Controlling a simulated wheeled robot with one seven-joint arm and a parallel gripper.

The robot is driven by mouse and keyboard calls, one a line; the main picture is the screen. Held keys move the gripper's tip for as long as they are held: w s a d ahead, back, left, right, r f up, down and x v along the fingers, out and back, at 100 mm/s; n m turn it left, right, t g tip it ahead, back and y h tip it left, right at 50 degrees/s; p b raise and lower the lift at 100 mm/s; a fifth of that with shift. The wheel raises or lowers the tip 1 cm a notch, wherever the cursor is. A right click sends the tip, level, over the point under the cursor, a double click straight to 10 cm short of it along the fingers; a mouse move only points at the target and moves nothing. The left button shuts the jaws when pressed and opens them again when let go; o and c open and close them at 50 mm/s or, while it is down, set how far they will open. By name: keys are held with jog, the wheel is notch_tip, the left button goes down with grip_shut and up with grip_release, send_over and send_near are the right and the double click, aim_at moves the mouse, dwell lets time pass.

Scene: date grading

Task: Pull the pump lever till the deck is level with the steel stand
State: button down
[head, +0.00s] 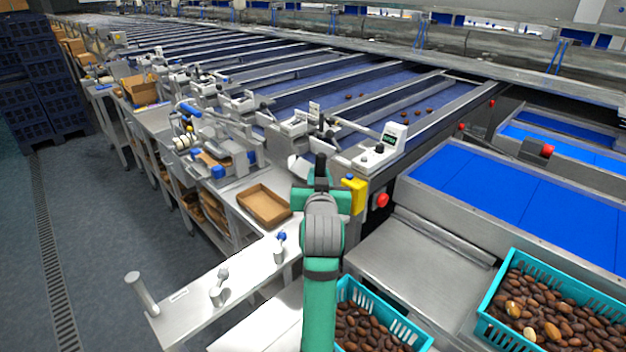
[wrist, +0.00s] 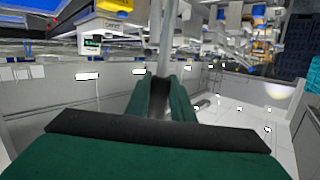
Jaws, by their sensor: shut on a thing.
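My gripper (head: 321,168) is beyond my green and grey arm in the middle of the head view, its dark fingers pointing away from me. In the wrist view the two green fingers (wrist: 163,95) are shut on a pale grey upright rod (wrist: 167,35), which looks like the pump lever. In the head view the rod is hidden behind my gripper. A bare steel surface (head: 405,258), apparently the steel stand, lies right of my arm. I cannot tell which surface is the deck, or its height against the stand.
A teal crate (head: 405,332) of brown dates is partly behind my arm; another teal crate (head: 492,292) of dates stands at lower right. A white bench (head: 190,318) with posts and an empty cardboard tray (head: 264,207) are at left. Open floor (head: 95,220) lies further left.

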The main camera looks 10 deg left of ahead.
jog(key=shift+w+d+f, duration=0.15)
jog(key=shift+w+d, duration=0.1)
jog(key=shift+d, duration=0.1)
jog(key=w+d, duration=0.1)
jog(key=w+m+g, duration=0.1)
jog(key=shift+w+d+f+m+g, duration=0.3)
jog(key=shift+d+f, duration=0.05)
jog(key=shift+w+d+f+m+g, duration=0.25)
jog(key=shift+w+d+f+g, duration=0.15)
jog(key=shift+w+d, duration=0.15)
jog(key=shift+w+d+f+m+g, duration=0.25)
jog(key=shift+w+d+g, duration=0.15)
jog(key=shift+w, duration=0.25)
